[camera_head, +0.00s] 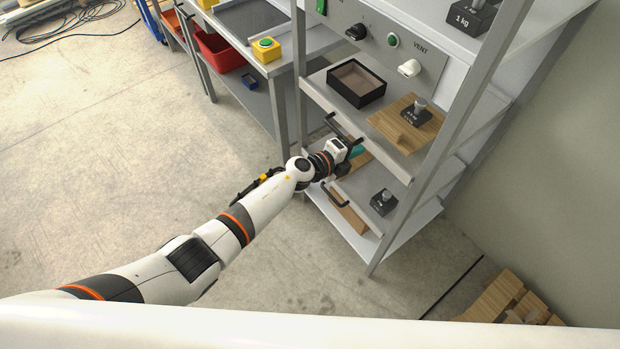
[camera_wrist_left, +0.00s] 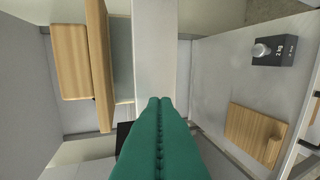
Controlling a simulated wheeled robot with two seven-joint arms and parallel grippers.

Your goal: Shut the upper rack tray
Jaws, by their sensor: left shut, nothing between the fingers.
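The upper rack tray (camera_head: 388,143) is a pale level shelf between the grey posts, with a dark bar handle (camera_head: 336,127) at its front. How far out it stands is hard to tell. My left gripper (camera_head: 355,152) is at the rack front, just below the upper handle in the head view. Its teal fingers (camera_wrist_left: 160,104) are shut together and empty, pointing into the rack. I cannot tell whether they touch anything. The right gripper is not in view.
The upper level holds a black open box (camera_head: 356,83) and a wooden board (camera_head: 408,124) with a weight (camera_head: 415,112). A bench with a yellow button box (camera_head: 266,50) stands left. Floor in front is clear.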

